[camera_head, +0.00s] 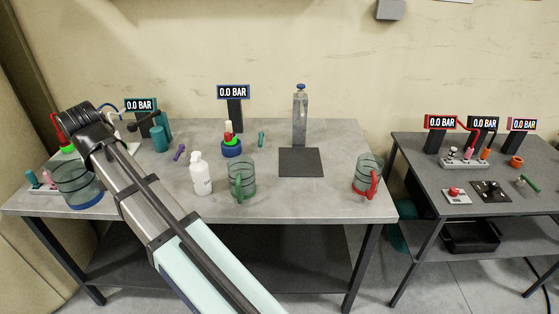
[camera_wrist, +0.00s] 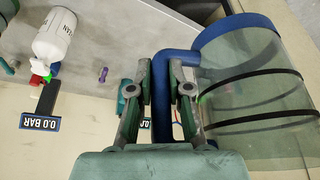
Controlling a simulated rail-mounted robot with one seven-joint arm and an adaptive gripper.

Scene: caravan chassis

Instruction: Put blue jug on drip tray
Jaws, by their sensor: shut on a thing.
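The blue jug (camera_head: 78,186) is a clear, dark-banded jug with blue parts at the left end of the main table. In the wrist view the jug (camera_wrist: 255,90) fills the right side, with its blue handle toward my gripper (camera_wrist: 161,78). My gripper is shut on that handle, one finger on each side. In the head view my arm hides the gripper. I cannot tell whether the jug's base touches the table. The drip tray (camera_head: 300,163) is a flat dark square below the grey tap column (camera_head: 300,118), with nothing on it.
A green-handled jug (camera_head: 242,180) and a white bottle (camera_head: 200,174) stand mid-table, between the blue jug and the tray. A red-handled jug (camera_head: 367,175) stands right of the tray. Gauges (camera_head: 234,93) stand at the back. A second table (camera_head: 450,170) holds switches.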

